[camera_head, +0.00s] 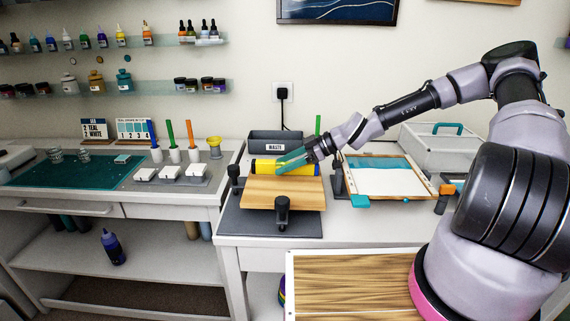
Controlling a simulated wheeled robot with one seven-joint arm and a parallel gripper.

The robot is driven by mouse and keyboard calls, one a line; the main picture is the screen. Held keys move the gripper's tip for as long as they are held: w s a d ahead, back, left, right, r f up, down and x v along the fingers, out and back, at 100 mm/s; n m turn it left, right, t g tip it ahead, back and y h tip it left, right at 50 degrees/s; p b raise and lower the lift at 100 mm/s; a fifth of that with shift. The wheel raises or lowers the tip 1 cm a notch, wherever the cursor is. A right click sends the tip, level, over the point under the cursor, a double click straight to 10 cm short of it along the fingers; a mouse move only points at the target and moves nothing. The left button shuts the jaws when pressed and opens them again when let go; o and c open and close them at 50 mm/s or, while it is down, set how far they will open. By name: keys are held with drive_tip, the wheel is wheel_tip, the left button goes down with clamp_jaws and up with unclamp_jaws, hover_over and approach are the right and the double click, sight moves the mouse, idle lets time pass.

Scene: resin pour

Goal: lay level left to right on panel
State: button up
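The wooden panel (285,193) lies over a dark grey base (262,224), with dark clamp-like posts (282,212) around it. The yellow level (264,168) with dark ends runs left to right along the panel's back edge. I cannot tell if it rests on the panel or is just above or behind it. My gripper (288,160) reaches in from the right, its teal fingers in front of the level's middle and hiding part of it. Whether the fingers are closed on the level cannot be made out.
A grey waste bin (259,144) stands just behind the level. A wood-framed tray with a teal and white surface (380,162) lies to the right, beside a light grey case (438,150). A striped wood board (350,285) is in front. The left bench holds cups and a teal mat (75,172).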

drive_tip(key=shift+r, duration=0.15)
drive_tip(key=shift+r, duration=0.3)
drive_tip(key=v, duration=1.2)
drive_tip(key=shift+d+r, duration=0.15)
